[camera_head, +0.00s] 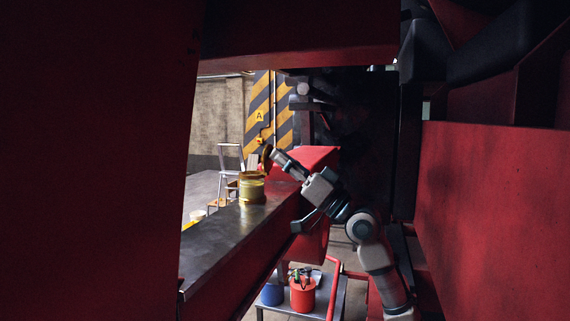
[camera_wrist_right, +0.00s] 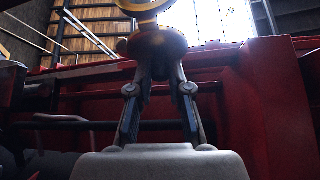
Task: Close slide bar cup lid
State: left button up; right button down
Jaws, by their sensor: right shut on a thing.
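The brass slide bar cup (camera_head: 252,188) stands upright on the dark metal slide bar (camera_head: 222,238) in the head view. Its round lid (camera_head: 266,157) is up, tilted on edge above the cup's right side, so the cup stands open. In the right wrist view the lid (camera_wrist_right: 160,42) is a brass disc at the fingertips, with part of the cup (camera_wrist_right: 140,5) behind it at the top edge. My right gripper (camera_head: 275,156) reaches in from the right and is shut on the lid; its narrowed fingers (camera_wrist_right: 160,68) meet at the lid's lower edge. My left gripper is out of view.
Red walls close in at left (camera_head: 90,160) and right (camera_head: 490,200), with a red beam (camera_head: 300,40) overhead. A red block (camera_head: 315,158) sits behind my right gripper. Below, a cart carries a red bucket (camera_head: 303,295) and a blue bucket (camera_head: 272,294). Air above the bar is clear.

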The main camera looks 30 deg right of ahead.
jog(key=shift+w+a+r+n+g+h, duration=0.1)
jog(key=shift+w+a+r+g+h, duration=0.25)
jog(key=shift+g, duration=0.35)
jog(key=shift+w+r+n+g+h, duration=0.15)
jog(key=shift+g+h, duration=0.3)
jog(key=shift+g, duration=0.25)
jog(key=shift+w+a+r+n+g+h, duration=0.15)
jog(key=shift+a+r+g+h, duration=0.2)
jog(key=shift+g, duration=0.35)
jog(key=shift+d+f, duration=0.1)
jog(key=shift+d, duration=0.05)
jog(key=c, duration=1.1)
grip_release()
jog(key=shift+c, duration=0.2)
jog(key=shift+o, duration=0.2)
jog(key=shift+w+d+f, duration=0.1)
jog(key=shift+w, duration=0.15)
jog(key=shift+s+d, duration=0.1)
